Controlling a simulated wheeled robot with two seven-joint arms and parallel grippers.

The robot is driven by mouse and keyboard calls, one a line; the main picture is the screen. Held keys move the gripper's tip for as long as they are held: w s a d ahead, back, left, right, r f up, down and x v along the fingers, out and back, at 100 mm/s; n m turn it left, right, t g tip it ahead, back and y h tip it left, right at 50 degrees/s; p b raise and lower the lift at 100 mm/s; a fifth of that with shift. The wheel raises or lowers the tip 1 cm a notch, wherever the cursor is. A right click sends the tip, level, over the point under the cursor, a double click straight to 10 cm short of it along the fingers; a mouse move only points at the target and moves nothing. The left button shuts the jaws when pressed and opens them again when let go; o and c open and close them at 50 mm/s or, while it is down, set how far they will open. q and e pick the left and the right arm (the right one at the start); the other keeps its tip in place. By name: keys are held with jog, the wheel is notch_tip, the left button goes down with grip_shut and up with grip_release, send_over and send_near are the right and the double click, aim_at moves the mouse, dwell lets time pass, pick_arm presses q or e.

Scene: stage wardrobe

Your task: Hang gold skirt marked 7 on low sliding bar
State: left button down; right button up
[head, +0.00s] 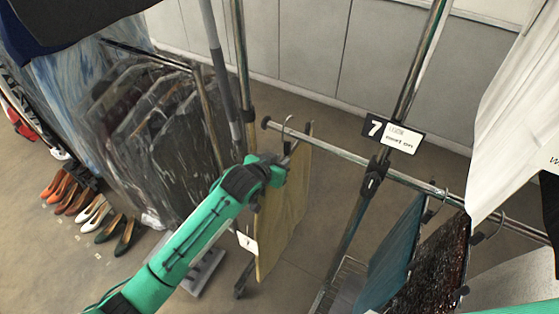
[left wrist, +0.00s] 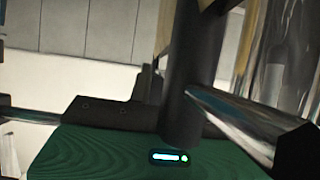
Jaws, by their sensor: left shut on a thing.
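The gold skirt (head: 283,222) hangs down beside my left gripper in the head view, with a white tag (head: 247,242) marked 7 at its lower left. Its hanger hook (head: 289,122) shows at the left end of the low sliding bar (head: 325,148) and appears to be over it; whether it bears on the bar is unclear. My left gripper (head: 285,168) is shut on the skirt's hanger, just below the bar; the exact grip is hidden. The left wrist view shows dark gripper parts (left wrist: 185,90) close to a shiny metal bar (left wrist: 235,115). My right gripper is not in view.
A sign marked 7 (head: 393,134) is on the rack post above the bar. A teal garment (head: 392,252) and a dark sparkly one (head: 440,268) hang farther right. Covered garments (head: 165,130) and a row of shoes (head: 92,215) are at left. Bar space left of the post is free.

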pick_arm(q)
jog(key=shift+f, duration=0.6)
jog(key=shift+f+b, duration=0.35)
jog(key=shift+b, duration=0.05)
jog(key=shift+f, duration=0.55)
jog(key=c, duration=1.2)
grip_release()
jog(key=shift+f, duration=0.1)
